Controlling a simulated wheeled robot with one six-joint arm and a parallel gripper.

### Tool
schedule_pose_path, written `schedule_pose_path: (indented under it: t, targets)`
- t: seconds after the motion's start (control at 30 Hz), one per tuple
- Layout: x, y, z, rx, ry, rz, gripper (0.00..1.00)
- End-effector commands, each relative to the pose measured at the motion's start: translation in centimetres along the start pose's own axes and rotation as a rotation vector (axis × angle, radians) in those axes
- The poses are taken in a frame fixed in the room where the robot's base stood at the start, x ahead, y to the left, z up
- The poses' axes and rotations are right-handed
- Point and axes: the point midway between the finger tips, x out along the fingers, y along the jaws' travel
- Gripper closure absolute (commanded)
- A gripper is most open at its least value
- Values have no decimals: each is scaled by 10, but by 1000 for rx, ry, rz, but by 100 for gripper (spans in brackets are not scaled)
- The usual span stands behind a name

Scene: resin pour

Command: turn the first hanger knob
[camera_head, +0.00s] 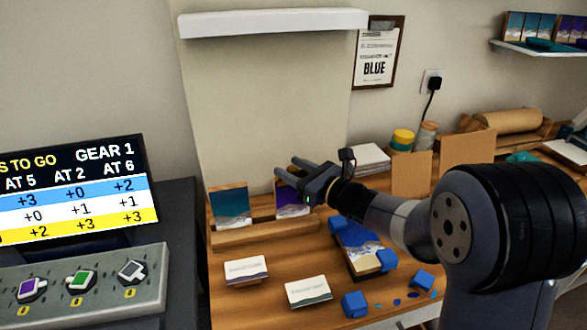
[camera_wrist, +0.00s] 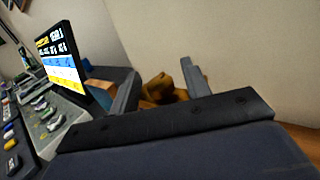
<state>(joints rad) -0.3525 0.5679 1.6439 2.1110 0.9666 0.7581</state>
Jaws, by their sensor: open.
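A grey control panel (camera_head: 110,300) stands at the lower left in the head view, with a purple knob (camera_head: 32,289), a green knob (camera_head: 81,280) and a white knob (camera_head: 132,271) in a row. Which one is the first hanger knob I cannot tell. The panel's knobs also show small at the left edge of the wrist view (camera_wrist: 42,112). My gripper (camera_head: 287,166) is open and empty, above the back of the wooden bench, well to the right of the panel and apart from it. Its two fingers also show in the wrist view (camera_wrist: 158,80).
A score screen (camera_head: 75,192) stands behind the panel. Two small pictures, a blue one (camera_head: 231,204) and a purple one (camera_head: 291,198), stand in a wooden rack under my gripper. Cards (camera_head: 246,270) and blue blocks (camera_head: 354,304) lie on the bench (camera_head: 275,310). A white shelf (camera_head: 270,22) hangs above.

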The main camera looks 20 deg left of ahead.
Motion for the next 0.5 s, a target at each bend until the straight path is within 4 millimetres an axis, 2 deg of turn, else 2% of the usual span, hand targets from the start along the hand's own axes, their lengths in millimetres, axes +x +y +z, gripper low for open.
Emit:
schedule_pose_path:
  t: [0.2, 0.5]
  targets:
    - [0, 0, 0, 0, 0, 0, 55]
    - [0, 0, 0, 0, 0, 0, 79]
